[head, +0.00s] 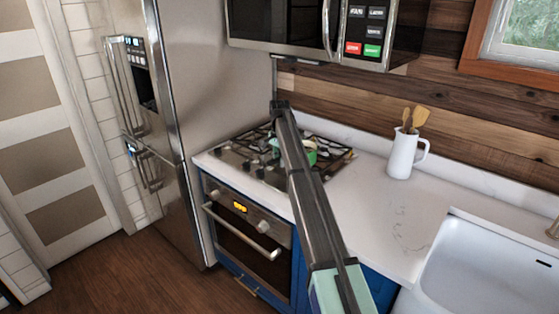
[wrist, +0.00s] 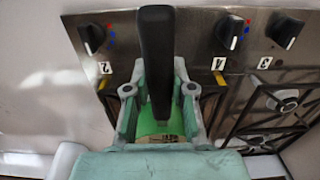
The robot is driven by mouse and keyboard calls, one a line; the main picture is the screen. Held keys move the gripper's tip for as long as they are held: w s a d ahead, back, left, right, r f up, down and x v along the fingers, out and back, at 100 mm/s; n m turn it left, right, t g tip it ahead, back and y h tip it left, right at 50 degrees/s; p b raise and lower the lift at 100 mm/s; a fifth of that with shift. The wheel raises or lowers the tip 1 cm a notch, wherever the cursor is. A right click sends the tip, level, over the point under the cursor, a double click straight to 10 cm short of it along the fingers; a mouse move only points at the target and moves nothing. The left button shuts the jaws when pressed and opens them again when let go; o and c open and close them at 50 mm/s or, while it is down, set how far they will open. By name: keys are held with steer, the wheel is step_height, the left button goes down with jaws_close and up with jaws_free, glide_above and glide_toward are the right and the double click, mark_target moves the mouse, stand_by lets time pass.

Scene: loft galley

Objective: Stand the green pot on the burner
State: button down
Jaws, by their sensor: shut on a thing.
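The green pot (head: 310,157) is over the stove's cooktop in the head view, partly hidden behind my arm. In the wrist view its green side (wrist: 147,127) shows between my fingers, with a dark handle (wrist: 157,45) rising toward the top of the picture. My gripper (wrist: 158,95) is shut on the pot, with one finger on each side of the handle. The burner (head: 258,172) grates show around the pot in the head view. I cannot tell whether the pot touches a grate or is held above it.
Stove knobs (wrist: 230,30) line the steel panel in the wrist view, and another burner (wrist: 283,101) is at right. The microwave (head: 310,25) hangs above the stove. A fridge (head: 185,110) stands left. A white jug (head: 402,155) with wooden utensils is on the counter at right, before the sink (head: 490,265).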

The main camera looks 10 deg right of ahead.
steer(key=c, duration=0.9)
jaws_free()
steer(key=shift+r, duration=0.1)
